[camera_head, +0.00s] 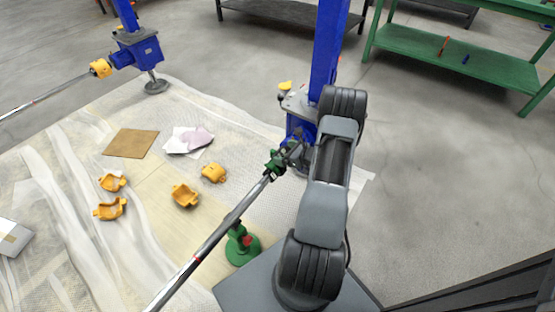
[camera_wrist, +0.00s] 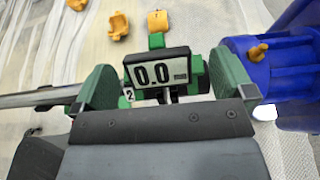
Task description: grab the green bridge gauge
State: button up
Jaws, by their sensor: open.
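The green bridge gauge (camera_wrist: 157,72) has a dark-framed display reading 0.0 and shows in the middle of the wrist view. It sits by the shaft at the blue jack; in the head view it is a small green shape (camera_head: 273,162), partly hidden by my wrist. My gripper (camera_wrist: 165,80) is open, with a broad green finger on each side of the gauge. A gap shows beside the display, and I cannot tell whether either finger touches the gauge. In the head view my gripper (camera_head: 292,153) is small and dark beside the gauge.
A long metal shaft (camera_head: 215,238) runs to the lower left above a green stand (camera_head: 242,248). A blue screw jack (camera_head: 326,50) stands close behind my gripper. Several yellow coupling shells (camera_head: 185,195) and a brown sheet (camera_head: 131,143) lie on the floor sheeting.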

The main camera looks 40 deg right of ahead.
aim_at(279, 152)
jog(key=shift+a+b+x, duration=0.2)
jog(key=shift+b+x, duration=0.75)
jog(key=shift+x, duration=1.8)
jog(key=shift+s+r, duration=0.1)
jog(key=shift+r, duration=0.05)
jog(key=shift+c, duration=0.2)
jog(key=shift+r, duration=0.1)
jog(key=c, duration=1.1)
